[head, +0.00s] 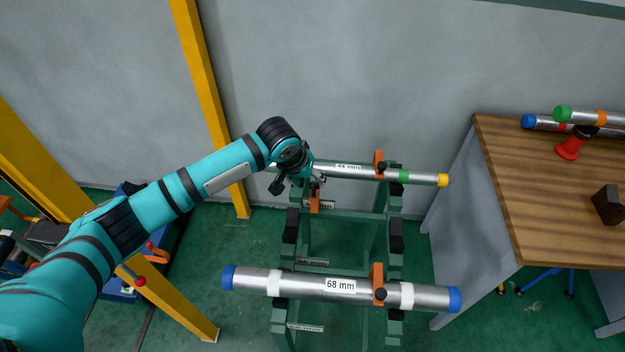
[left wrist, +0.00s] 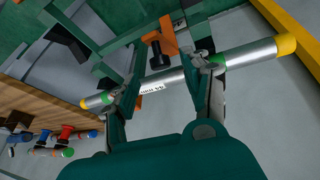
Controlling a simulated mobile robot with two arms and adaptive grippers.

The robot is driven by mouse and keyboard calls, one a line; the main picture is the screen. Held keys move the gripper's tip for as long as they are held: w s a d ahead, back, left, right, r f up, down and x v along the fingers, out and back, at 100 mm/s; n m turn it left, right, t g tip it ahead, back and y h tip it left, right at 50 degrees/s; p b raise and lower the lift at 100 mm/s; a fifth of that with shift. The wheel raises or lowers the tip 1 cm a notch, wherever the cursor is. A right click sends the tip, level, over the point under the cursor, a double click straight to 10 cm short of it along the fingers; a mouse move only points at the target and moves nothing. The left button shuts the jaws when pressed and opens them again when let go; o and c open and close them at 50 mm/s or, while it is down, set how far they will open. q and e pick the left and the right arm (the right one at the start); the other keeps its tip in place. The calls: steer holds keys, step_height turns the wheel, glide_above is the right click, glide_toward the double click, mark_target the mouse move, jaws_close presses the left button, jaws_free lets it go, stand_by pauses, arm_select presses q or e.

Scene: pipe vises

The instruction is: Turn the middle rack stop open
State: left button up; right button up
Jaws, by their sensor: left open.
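An orange stop (head: 314,199) sits on the left post of the green rack, just in front of the 44 mm pipe. In the left wrist view this orange stop (left wrist: 168,32) carries a black knob (left wrist: 158,60) that lies between my fingers. My left gripper (head: 318,182) is right above it, and its fingers (left wrist: 166,78) are apart with nothing clamped between them. Two more orange stops stand upright, one at the back right (head: 379,161) and one at the front (head: 377,281). My right gripper is out of view.
The silver 44 mm pipe (head: 420,178) with a yellow cap lies on the back tier, close by my fingers. The 68 mm pipe (head: 250,280) with blue caps lies on the front tier. The middle tier holds no pipe. A wooden workbench (head: 520,190) stands right; yellow posts (head: 205,80) stand left.

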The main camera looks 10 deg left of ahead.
mark_target(313, 184)
arm_select(q)
steer(key=shift+x, duration=2.05)
steer(key=shift+c, duration=0.4)
jaws_close()
